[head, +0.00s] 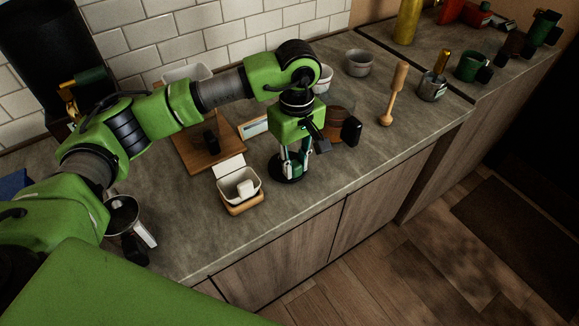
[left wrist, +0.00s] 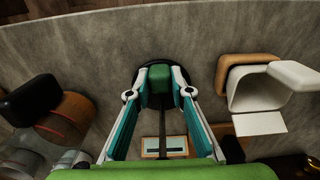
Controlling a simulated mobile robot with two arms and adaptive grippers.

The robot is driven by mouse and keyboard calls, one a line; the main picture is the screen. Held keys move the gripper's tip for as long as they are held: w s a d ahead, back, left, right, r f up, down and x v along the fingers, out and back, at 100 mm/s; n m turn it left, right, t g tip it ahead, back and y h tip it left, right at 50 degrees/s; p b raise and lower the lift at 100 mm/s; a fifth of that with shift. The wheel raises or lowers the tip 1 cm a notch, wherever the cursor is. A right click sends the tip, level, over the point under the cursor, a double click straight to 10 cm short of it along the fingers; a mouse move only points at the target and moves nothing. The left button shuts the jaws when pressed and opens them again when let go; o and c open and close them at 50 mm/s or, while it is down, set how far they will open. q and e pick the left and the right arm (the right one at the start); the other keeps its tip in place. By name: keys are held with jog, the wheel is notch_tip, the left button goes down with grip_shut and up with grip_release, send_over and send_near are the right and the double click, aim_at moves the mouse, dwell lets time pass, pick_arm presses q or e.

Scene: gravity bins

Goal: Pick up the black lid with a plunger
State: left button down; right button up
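The black lid with a plunger (head: 285,178) is on the counter near its front edge, under my left gripper. In the left wrist view, part of its dark round rim (left wrist: 126,96) shows behind the fingers. The green plunger knob (left wrist: 160,77) stands between the fingertips, with a dark rod leading from it. My left gripper (head: 293,164) points down over the lid, its fingers apart on either side of the knob. It also shows in the left wrist view (left wrist: 161,84). I cannot make out firm contact with the knob. My right gripper is not in view.
A white container on a wooden base (head: 240,187) stands close left of the lid. A brown round vessel with a black handle (head: 337,123) is close right. A wooden board (head: 203,157) lies behind. A wooden pestle (head: 394,92) stands farther right. The counter in front is clear.

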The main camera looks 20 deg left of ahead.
pick_arm(q)
jog(key=shift+r, duration=0.25)
jog(key=shift+r+p, duration=0.35)
jog(key=shift+r, duration=0.45)
jog(key=shift+r+p, duration=1)
jog(key=shift+r, duration=1.5)
